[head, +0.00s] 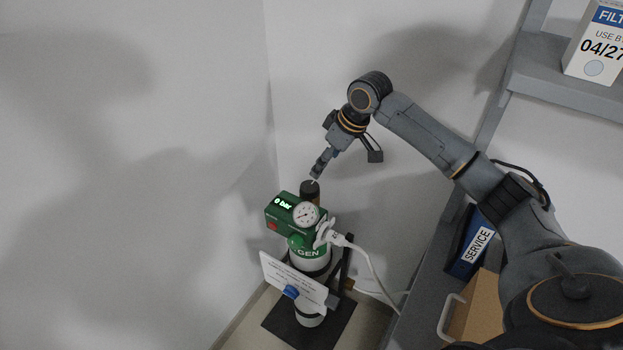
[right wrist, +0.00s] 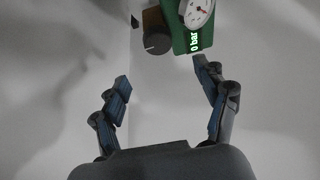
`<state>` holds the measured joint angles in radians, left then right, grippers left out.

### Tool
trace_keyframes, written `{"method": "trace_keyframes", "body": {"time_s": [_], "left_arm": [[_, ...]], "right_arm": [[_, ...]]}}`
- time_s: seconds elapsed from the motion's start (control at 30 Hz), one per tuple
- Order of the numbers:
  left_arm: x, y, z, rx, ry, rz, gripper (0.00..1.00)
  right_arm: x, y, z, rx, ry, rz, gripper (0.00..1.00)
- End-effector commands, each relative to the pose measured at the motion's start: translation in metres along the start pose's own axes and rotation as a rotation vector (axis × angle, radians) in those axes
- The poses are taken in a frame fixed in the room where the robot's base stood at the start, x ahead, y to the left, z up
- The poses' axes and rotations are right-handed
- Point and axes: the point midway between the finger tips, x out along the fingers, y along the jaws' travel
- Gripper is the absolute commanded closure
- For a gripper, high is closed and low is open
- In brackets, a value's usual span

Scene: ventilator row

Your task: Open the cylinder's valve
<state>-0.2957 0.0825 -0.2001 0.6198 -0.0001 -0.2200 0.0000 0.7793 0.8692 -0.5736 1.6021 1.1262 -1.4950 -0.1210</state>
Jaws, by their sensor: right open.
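The gas cylinder (head: 310,263) stands upright in the corner with a green head (head: 276,220) and a white body lettered "GEN". Its display (head: 284,203) reads "0 bar", and a round gauge (head: 305,215) sits beside it. The dark valve knob (head: 310,188) is at the top of the head; in the right wrist view the knob (right wrist: 155,43) has a pale line on its face. My right gripper (head: 317,174) is just above the knob. Its fingers (right wrist: 162,78) are apart and empty, with the knob beyond the tips. My left gripper is out of view.
A white plug and hose (head: 352,246) leave the cylinder's right side. A white card (head: 292,281) hangs in front. Walls stand close behind and left. The grey shelf (head: 560,88) at right holds a filter box (head: 598,45), a blue service binder (head: 471,243) and a cardboard box (head: 478,309).

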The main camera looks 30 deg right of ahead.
Motion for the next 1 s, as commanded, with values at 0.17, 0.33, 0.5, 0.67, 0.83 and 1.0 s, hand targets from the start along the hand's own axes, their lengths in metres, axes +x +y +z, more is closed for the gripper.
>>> {"method": "trace_keyframes", "body": {"time_s": [0.17, 0.33, 0.5, 0.67, 0.83, 1.0], "left_arm": [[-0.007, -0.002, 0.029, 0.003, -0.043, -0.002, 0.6], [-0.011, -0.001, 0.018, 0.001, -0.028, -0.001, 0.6], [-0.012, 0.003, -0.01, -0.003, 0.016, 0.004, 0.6], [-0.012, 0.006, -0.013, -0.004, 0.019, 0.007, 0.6], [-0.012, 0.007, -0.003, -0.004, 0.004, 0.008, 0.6], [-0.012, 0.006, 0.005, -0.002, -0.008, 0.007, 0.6]], "right_arm": [[0.04, -0.002, 0.0, 0.002, -0.004, -0.005, 0.26], [0.075, -0.001, 0.0, 0.002, -0.003, -0.004, 0.26], [0.099, -0.001, 0.0, 0.0, -0.002, -0.003, 0.26], [0.11, -0.001, 0.0, 0.0, -0.001, -0.001, 0.26], [0.112, 0.0, 0.001, -0.001, -0.001, 0.0, 0.26], [0.112, 0.0, 0.001, -0.001, -0.001, 0.0, 0.35]]}}
